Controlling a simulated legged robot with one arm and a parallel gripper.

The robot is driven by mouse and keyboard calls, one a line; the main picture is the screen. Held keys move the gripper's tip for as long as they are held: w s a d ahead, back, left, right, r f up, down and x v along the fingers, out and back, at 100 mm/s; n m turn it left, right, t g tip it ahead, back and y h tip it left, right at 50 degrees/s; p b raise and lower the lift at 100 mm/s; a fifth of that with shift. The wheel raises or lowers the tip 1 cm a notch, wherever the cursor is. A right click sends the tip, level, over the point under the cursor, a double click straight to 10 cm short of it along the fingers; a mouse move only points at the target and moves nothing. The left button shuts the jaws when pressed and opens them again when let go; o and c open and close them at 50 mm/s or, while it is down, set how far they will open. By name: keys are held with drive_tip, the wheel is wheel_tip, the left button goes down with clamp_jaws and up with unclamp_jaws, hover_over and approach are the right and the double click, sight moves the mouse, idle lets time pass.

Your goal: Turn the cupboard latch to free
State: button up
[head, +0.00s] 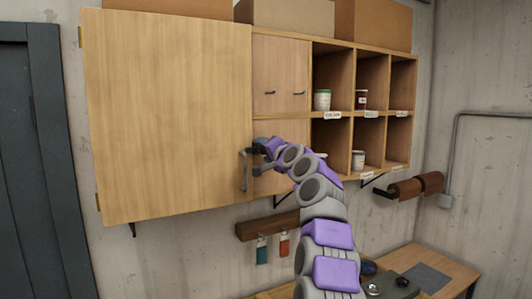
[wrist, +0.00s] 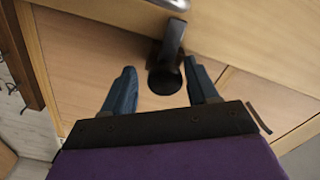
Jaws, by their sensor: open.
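The cupboard's big wooden door (head: 165,115) is shut, and its right edge is by my gripper. The latch (wrist: 168,62) is black, with a round base and a flat lever. In the wrist view the lever reaches from the base over the edge of the door panel (wrist: 240,50). My gripper (wrist: 160,68) is open, with one blue finger on each side of the latch's round base and visible gaps. In the head view my gripper (head: 258,150) is at the door's right edge and hides most of the latch.
Right of the door are small cupboard doors (head: 281,75) and open cubbies (head: 373,70) with a few pots. Boxes (head: 290,15) stand on top. Below are a wooden rail (head: 265,228) with hanging tags and a workbench (head: 440,262).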

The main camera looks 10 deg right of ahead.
drive_tip(key=shift+a, duration=0.1)
drive_tip(key=shift+s+a+r+b, duration=0.1)
drive_tip(key=shift+s+b, duration=0.3)
drive_tip(key=shift+s, duration=0.05)
drive_tip(key=b+v, duration=0.4)
drive_tip(key=v, duration=1.2)
drive_tip(key=shift+d, duration=0.45)
drive_tip(key=shift+s, duration=0.15)
